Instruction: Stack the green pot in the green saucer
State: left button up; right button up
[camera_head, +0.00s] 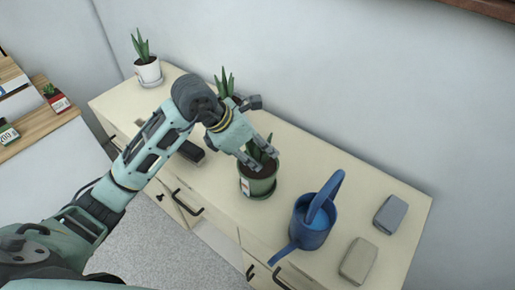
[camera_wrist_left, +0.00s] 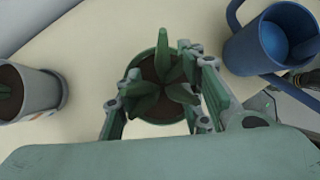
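The green pot (camera_head: 261,187) with a leafy plant stands upright on the cream cabinet top, near its front edge. A dark green rim (camera_head: 244,188) shows at its base and looks like the green saucer; whether the pot sits fully in it I cannot tell. My left gripper (camera_head: 264,155) is over the pot, its fingers spread on either side of the plant. In the left wrist view the pot (camera_wrist_left: 147,107) lies between the fingers (camera_wrist_left: 165,72), which are near its rim; firm contact is not visible. My right gripper is not in view.
A blue watering can (camera_head: 312,222) stands right of the pot. Two small blocks, grey (camera_head: 390,214) and beige (camera_head: 358,261), lie further right. A white potted plant (camera_head: 148,71) stands at the far left; another plant (camera_head: 225,84) is partly behind my arm. The wall (camera_head: 350,80) bounds the back.

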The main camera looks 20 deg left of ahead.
pick_arm(q)
jog(key=shift+r, duration=0.25)
jog(key=shift+s+a+r, duration=0.1)
jog(key=shift+a+r, duration=0.1)
jog(key=shift+r, duration=0.1)
jog(key=b+v, duration=0.1)
jog(key=v, duration=1)
jog(key=shift+r, duration=0.1)
